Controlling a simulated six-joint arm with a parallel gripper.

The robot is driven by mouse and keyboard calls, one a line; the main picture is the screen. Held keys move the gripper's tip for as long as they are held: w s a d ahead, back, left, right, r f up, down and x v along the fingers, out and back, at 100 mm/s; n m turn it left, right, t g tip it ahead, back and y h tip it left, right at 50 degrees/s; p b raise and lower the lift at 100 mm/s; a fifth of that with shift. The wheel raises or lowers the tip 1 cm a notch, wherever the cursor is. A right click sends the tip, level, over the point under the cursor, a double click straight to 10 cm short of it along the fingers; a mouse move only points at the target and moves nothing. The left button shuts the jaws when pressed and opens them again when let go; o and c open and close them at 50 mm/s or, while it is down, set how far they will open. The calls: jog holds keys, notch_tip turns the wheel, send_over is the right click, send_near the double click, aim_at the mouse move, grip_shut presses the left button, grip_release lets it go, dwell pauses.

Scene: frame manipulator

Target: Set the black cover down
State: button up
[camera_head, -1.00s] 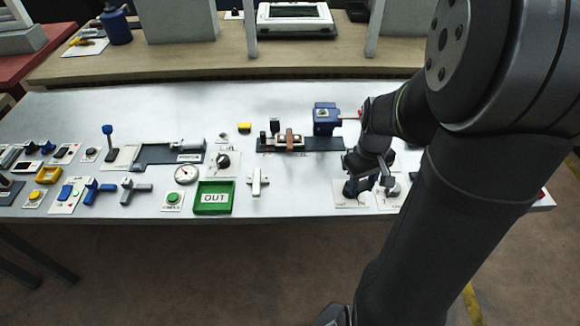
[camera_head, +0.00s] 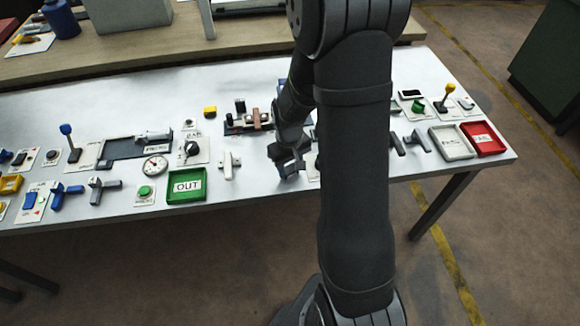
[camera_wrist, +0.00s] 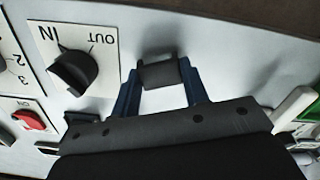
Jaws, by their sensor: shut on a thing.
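My gripper (camera_wrist: 160,75) has its two blue fingers closed on the black cover (camera_wrist: 161,71), a small dark grey piece held between the fingertips in the wrist view. Pale bench surface shows around the cover; I cannot tell how high it is above the surface. In the head view my gripper (camera_head: 288,167) is over the front part of the bench, right of the white T-shaped handle (camera_head: 229,164). The cover cannot be made out there.
An IN/OUT panel with a black knob (camera_wrist: 75,72) is left of the fingers in the wrist view. The green OUT tray (camera_head: 187,199) is farther left in the head view. White (camera_head: 452,155) and red (camera_head: 484,152) trays stand at the bench's right end.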

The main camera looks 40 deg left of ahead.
aim_at(289, 168)
jog(key=shift+f, duration=0.3)
jog(key=shift+f, duration=0.2)
jog(key=o, duration=0.9)
jog(key=shift+o, duration=0.2)
jog(key=shift+r, duration=0.1)
notch_tip(289, 168, up, 12)
jog(key=shift+r, duration=0.15)
jog(key=shift+a, duration=0.1)
notch_tip(289, 168, down, 12)
jog(key=shift+f, duration=0.1)
jog(key=shift+r, duration=1.1)
